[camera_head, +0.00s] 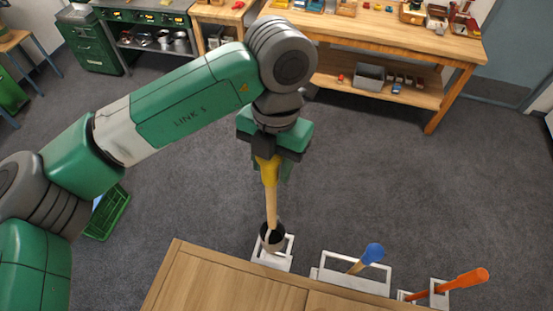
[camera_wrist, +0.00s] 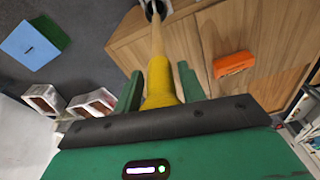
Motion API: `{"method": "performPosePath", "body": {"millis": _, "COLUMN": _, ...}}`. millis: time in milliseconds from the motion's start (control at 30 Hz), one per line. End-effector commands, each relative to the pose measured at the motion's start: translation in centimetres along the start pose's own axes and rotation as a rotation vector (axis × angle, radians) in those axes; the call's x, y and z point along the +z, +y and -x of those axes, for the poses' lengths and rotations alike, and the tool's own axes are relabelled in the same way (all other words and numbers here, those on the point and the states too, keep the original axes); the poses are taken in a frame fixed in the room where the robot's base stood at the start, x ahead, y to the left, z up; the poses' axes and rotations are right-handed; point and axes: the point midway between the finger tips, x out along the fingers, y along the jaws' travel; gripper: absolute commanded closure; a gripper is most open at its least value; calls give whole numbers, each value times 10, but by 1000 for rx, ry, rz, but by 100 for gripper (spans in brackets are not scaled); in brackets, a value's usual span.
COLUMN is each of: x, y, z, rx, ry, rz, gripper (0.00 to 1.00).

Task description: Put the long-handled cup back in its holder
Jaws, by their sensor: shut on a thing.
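The long-handled cup has a pale wooden shaft (camera_head: 271,205), a yellow grip and a dark cup end (camera_head: 272,234). My gripper (camera_head: 268,164) is shut on the yellow grip and holds the cup hanging nearly upright, dark end down. The grip also shows between the fingers in the wrist view (camera_wrist: 160,82). The white holder (camera_head: 276,263) is fixed at the edge of the wooden cabinet. The dark end overlaps the holder's frame in the head view. I cannot tell whether it is inside the holder or above it.
The wooden cabinet (camera_head: 220,282) fills the bottom of the head view. To the right, a blue-headed tool (camera_head: 372,253) and an orange-handled tool (camera_head: 463,281) sit in other white holders. A green crate (camera_head: 108,213) stands at left. A workbench (camera_head: 410,48) is at the back; the floor between is clear.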

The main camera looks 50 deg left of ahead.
Motion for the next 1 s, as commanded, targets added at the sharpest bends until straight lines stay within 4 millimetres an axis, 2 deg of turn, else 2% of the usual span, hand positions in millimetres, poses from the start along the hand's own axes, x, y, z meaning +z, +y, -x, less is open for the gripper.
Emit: {"method": "performPosePath", "body": {"millis": 1000, "x": 12, "y": 0, "z": -87, "rx": 0, "ry": -1, "rz": 2, "gripper": 100}}
